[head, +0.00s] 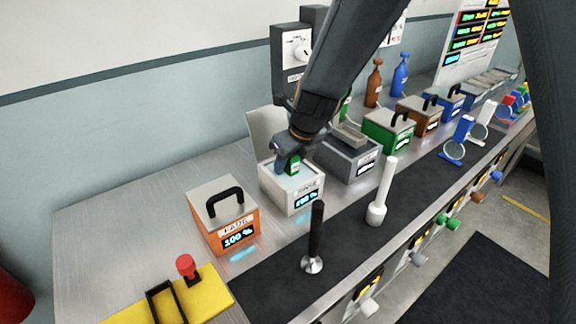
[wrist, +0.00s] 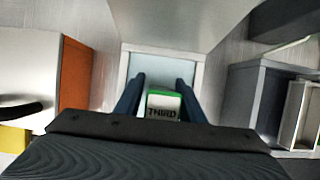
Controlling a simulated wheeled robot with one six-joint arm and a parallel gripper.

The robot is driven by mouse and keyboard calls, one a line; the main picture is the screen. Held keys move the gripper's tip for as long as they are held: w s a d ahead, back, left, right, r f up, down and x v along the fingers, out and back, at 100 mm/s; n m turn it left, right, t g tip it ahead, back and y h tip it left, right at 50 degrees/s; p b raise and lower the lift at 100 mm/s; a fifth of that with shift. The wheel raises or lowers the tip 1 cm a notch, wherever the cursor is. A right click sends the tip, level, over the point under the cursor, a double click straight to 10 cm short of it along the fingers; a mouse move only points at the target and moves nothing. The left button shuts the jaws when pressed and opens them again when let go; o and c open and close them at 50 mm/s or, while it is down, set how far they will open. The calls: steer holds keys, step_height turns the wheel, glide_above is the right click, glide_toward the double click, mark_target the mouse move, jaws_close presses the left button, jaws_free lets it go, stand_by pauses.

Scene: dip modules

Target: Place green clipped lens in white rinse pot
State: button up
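The green clip of the lens (head: 294,166) is between the fingers of my gripper (head: 287,165), over the white rinse pot (head: 292,193). In the wrist view the clip's top, marked THIRD, (wrist: 163,105) sits between the two blue fingers of my gripper (wrist: 160,82), which look shut on it. The lens below the clip is hidden. The rinse pot (wrist: 200,75) is open, with pale blue liquid inside, and its lid stands up behind it. The fingers are at or just above the pot's mouth; I cannot tell how deep the lens reaches.
An orange lidded pot (head: 222,214) stands to the left and a grey pot (head: 347,154) close to the right. A white upright handle (head: 382,190) and a black-handled tool (head: 315,235) stand in front. Green, brown and blue lidded pots stand farther right.

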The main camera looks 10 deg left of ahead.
mark_target(298, 182)
steer(key=shift+o, duration=0.3)
steer(key=shift+r, duration=0.1)
steer(key=v, duration=1.2)
steer(key=shift+s+r, duration=0.1)
steer(key=shift+r, duration=0.05)
